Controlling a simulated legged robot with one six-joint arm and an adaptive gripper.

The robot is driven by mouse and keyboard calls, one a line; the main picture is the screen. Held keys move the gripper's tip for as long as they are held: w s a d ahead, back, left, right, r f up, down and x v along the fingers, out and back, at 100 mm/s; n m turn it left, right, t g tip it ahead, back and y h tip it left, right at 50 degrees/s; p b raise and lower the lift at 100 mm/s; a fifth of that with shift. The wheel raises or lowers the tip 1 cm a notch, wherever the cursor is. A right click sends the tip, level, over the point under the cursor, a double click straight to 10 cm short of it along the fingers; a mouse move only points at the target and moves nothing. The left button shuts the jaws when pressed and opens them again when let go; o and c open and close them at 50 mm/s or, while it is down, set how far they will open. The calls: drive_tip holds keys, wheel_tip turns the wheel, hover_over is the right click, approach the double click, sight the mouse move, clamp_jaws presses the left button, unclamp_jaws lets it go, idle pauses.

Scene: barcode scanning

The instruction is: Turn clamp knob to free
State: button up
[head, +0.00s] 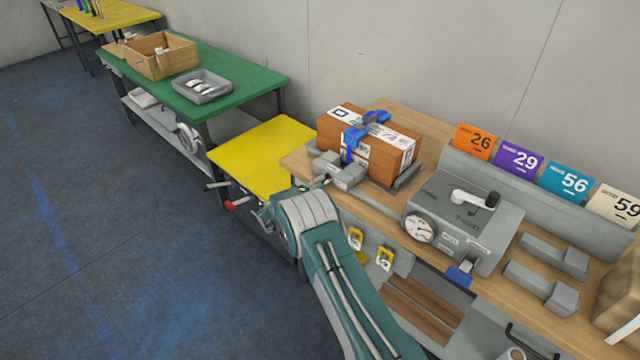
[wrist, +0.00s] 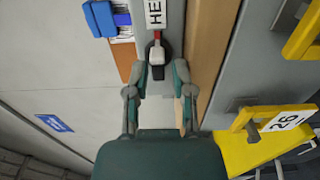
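The clamp knob (wrist: 157,56) shows in the wrist view as a dark round base with a pale grip and a red part above it. It sits on a grey surface below a white label reading "HE". My gripper (wrist: 160,78) is open, with one teal finger on each side of the knob's lower end. I cannot tell whether the fingers touch it. In the head view my arm reaches to the grey clamp block (head: 340,172) at the bench's left end. The knob cannot be made out there.
A brown box (head: 385,155) with a blue strap stands behind the clamp block. A grey gauge unit (head: 462,222) is to the right. A yellow table (head: 258,158) and a green table (head: 238,92) stand to the left. Yellow tags (head: 384,258) hang along the bench front.

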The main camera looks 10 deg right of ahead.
drive_tip(key=shift+w+d, duration=0.1)
drive_tip(key=shift+d, duration=0.1)
clamp_jaws()
drive_tip(key=shift+f+n, duration=0.1)
drive_tip(key=shift+n, duration=0.3)
drive_tip(key=n, duration=1.7)
idle(0.4)
